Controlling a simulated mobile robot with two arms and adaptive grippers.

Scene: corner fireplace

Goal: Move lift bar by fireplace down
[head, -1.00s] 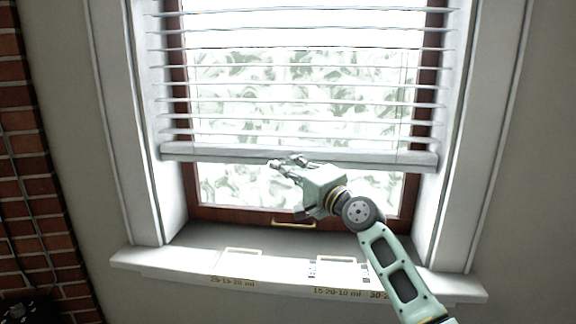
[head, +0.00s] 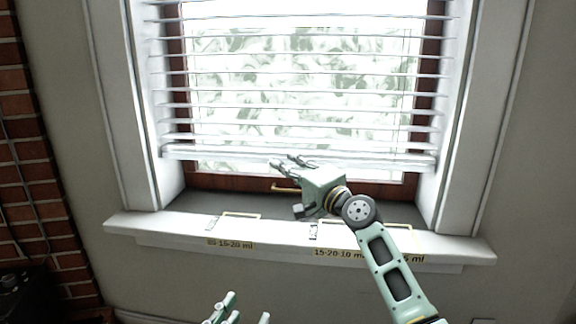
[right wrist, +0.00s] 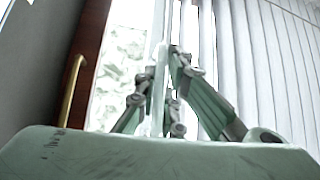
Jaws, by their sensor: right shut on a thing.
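The lift bar (head: 215,154) is the white bottom rail of the blind in front of the window, slightly above the gold window handle in the head view. My right gripper (head: 292,163) is shut on this bar near its middle. In the right wrist view the bar (right wrist: 159,85) is a pale strip between the fingers of my right gripper (right wrist: 165,80). My left gripper (head: 245,308) shows only its fingertips at the bottom edge of the head view. They are spread apart with nothing seen between them, well away from the blind.
White slats (head: 300,90) hang above the bar. Below it are the gold window handle (head: 285,188) and the white sill (head: 170,228), which has outlined rectangles and printed labels. A brick wall (head: 35,180) is at the left, with a dark object (head: 22,295) low beside it.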

